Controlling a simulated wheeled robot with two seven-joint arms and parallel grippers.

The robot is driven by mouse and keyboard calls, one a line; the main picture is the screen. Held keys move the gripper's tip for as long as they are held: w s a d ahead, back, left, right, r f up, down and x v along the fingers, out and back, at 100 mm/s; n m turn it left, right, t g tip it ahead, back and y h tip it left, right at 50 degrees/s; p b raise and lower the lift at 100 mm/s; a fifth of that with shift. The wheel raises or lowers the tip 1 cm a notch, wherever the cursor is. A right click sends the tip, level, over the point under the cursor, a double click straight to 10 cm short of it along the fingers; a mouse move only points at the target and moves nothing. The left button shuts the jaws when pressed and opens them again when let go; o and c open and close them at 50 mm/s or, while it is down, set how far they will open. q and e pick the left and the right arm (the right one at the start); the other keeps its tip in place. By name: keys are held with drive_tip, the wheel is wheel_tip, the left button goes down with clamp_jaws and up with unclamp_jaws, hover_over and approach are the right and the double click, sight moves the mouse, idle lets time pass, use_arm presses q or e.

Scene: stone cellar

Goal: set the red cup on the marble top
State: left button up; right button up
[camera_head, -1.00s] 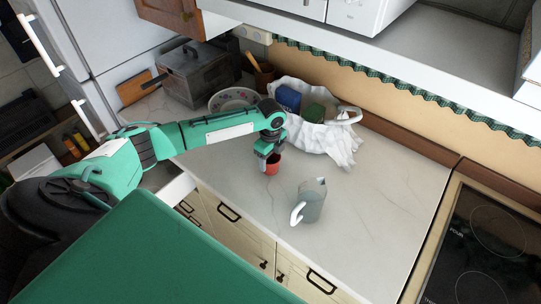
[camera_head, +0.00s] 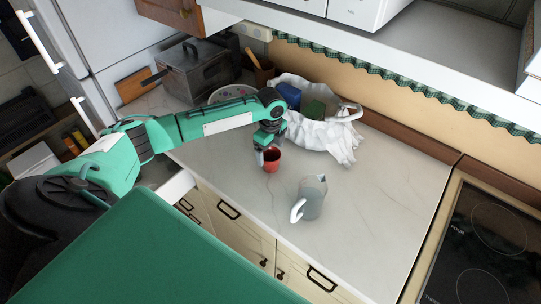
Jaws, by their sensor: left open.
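The red cup (camera_head: 271,161) stands upright on the pale marble top (camera_head: 376,215), near the middle of the counter. My left gripper (camera_head: 265,152) is open, just above and to the left of the cup, close to its rim. I cannot tell whether a finger touches the cup. The cup's open mouth shows beside the fingers. My right gripper is not in view.
A grey jug (camera_head: 313,197) with a white handle stands right of the cup. A white bag (camera_head: 327,139) with blue and green items lies behind it. A bowl (camera_head: 232,94) and a metal box (camera_head: 193,70) stand further back. The stovetop (camera_head: 486,243) is at the right. Marble around the jug is clear.

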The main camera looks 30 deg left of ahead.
use_arm(q)
wheel_tip(320, 180, up, 10)
drive_tip(key=b, duration=0.2)
drive_tip(key=shift+f, duration=0.2)
idle(0.3)
